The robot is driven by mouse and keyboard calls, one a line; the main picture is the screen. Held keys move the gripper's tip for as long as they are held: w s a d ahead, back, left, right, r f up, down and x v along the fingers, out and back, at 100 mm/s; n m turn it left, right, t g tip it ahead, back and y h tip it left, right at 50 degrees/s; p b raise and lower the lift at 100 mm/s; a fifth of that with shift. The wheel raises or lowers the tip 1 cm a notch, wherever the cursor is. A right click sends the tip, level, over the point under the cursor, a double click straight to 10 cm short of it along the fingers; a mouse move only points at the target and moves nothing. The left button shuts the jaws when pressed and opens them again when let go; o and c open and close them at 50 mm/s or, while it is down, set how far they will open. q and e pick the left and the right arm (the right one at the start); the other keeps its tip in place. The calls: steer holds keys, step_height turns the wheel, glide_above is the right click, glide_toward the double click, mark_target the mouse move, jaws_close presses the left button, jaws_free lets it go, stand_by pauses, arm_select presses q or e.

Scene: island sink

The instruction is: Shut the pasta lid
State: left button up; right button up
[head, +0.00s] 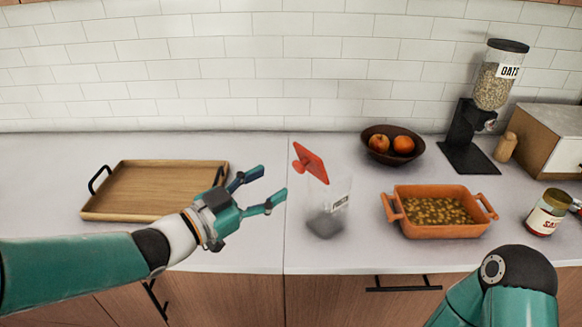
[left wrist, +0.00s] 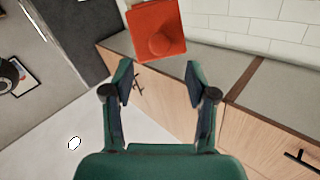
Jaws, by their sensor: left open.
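The pasta jar (head: 328,208) is a clear container with a dark bottom and a pasta label, upright on the counter. Its red-orange lid (head: 311,162) is raised and steeply tilted at the jar's upper left, with a round knob facing left. In the left wrist view the lid (left wrist: 158,30) shows beyond the fingertips, knob toward the camera. My left gripper (head: 274,187) is open and empty, left of the jar and a little below the lid, apart from both.
A wooden tray (head: 120,205) with black handles lies left. An orange baking dish (head: 440,230) stands right of the jar, a fruit bowl (head: 373,154) behind it. An oats dispenser (head: 466,135) and a sauce jar (head: 547,213) stand farther right. Counter between tray and jar is clear.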

mark_target(296, 169)
arm_select(q)
steer(key=p+x, duration=0.1)
steer(key=x, duration=0.5)
steer(key=shift+w+d, duration=0.15)
steer(key=shift+d, duration=0.1)
jaws_close()
